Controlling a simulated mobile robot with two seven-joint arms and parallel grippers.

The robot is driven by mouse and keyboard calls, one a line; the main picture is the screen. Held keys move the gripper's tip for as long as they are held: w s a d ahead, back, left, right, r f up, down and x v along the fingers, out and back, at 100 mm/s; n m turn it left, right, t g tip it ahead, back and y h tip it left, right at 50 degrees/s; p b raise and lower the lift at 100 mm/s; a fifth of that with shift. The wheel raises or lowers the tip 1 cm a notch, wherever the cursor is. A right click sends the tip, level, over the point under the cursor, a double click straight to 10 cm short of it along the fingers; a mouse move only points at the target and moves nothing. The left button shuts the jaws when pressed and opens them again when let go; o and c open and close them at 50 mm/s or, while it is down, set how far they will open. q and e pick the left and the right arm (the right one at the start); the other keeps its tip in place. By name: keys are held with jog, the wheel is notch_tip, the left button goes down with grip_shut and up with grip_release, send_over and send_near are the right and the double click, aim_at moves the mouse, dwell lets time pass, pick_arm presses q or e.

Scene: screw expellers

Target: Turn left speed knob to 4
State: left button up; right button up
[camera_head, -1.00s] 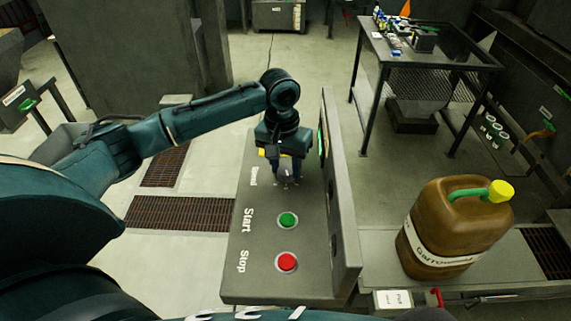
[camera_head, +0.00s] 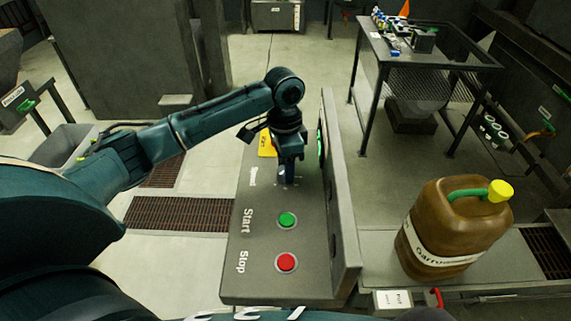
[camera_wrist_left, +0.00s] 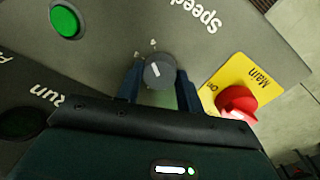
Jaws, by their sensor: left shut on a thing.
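The speed knob (camera_wrist_left: 160,71) is a dark grey round knob with a white pointer line, on a grey control panel (camera_head: 262,265). My left gripper (camera_head: 287,178) reaches down onto the panel by the word "Speed" and hides the knob in the head view. In the left wrist view the fingers of my left gripper (camera_wrist_left: 159,90) stand on both sides of the knob, shut on it. The pointer slants towards the upper left in that view. Small scale marks beside the knob are too small to read surely. My right gripper is not in view.
A green start button (camera_head: 287,220) and red stop button (camera_head: 286,262) sit nearer on the panel. A red main switch (camera_wrist_left: 237,102) on a yellow plate is close to the left gripper. An upright plate (camera_head: 340,205) borders the panel's right side. A brown jug (camera_head: 447,230) stands further right.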

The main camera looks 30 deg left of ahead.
pick_arm(q)
jog(key=shift+m, duration=0.5)
jog(key=o, duration=1)
jog(key=shift+r, duration=0.1)
notch_tip(320, 180, up, 13)
jog(key=shift+w+a, duration=0.25)
jog(key=shift+w, duration=0.1)
jog(key=shift+a, duration=0.1)
